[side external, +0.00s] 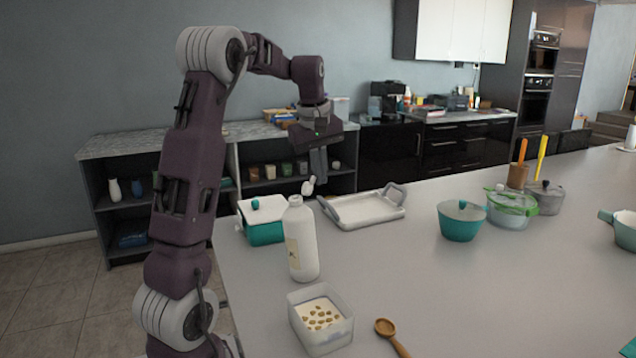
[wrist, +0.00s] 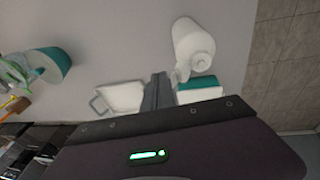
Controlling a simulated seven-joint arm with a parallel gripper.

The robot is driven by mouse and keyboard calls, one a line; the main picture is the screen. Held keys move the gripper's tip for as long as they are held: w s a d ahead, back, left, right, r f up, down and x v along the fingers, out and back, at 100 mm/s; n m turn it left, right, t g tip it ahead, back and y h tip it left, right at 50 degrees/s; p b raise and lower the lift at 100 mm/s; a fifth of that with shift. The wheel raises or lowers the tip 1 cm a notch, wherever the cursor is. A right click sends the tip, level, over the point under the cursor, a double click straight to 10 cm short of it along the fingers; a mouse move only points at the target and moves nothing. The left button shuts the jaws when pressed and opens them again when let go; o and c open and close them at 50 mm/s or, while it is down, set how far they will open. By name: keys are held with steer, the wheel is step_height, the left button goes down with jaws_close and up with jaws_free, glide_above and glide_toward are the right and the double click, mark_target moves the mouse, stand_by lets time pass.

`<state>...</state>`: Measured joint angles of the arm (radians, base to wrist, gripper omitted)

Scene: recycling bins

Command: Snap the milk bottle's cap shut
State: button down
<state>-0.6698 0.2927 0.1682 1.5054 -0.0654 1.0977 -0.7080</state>
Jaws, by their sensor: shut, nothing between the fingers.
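The white milk bottle (side external: 301,243) stands upright on the grey counter, with a label on its side. Its small white cap (side external: 308,187) is tilted up, open, above the neck. In the wrist view the bottle (wrist: 193,40) is at upper right, and the cap (wrist: 181,75) juts from its top toward my gripper. My gripper (side external: 318,177) is shut and empty, pointing down just above and beside the cap. In the wrist view my fingertips (wrist: 158,78) are just left of the cap. I cannot tell whether they touch it.
A square container (side external: 320,335) and wooden spoon (side external: 388,330) are in front. A teal bowl (side external: 460,226) is farther right. The counter's middle right is clear.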

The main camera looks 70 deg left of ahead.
mark_target(308, 183)
steer(key=shift+s+r, duration=0.1)
steer(key=shift+s, duration=0.4)
steer(key=shift+s+r, duration=0.1)
steer(key=shift+s, duration=0.4)
steer(key=shift+s, duration=0.5)
steer(key=shift+s, duration=0.1)
